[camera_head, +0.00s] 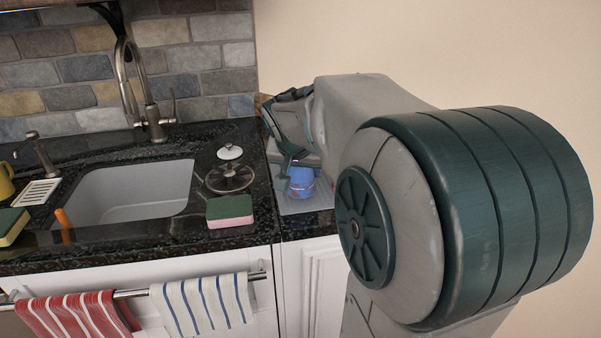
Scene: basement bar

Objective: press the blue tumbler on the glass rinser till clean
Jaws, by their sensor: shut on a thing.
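The blue tumbler (301,183) is at the right end of the counter, low over a pale grey tray. A reddish patch shows near its lower side. My gripper (298,165) is shut on the tumbler, coming from above and behind. My arm hides part of the gripper, and I cannot tell whether the tumbler touches the tray. A dark round disc with spokes, which looks like the glass rinser (229,178), lies on the black counter to the left of the tumbler, apart from it.
A green and pink sponge (229,211) lies between the sink (130,192) and the tumbler, near the front edge. A white round piece (230,152) sits behind the spoked disc. The pale tray (318,199) is under the gripper. A tall faucet (150,118) stands behind the sink.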

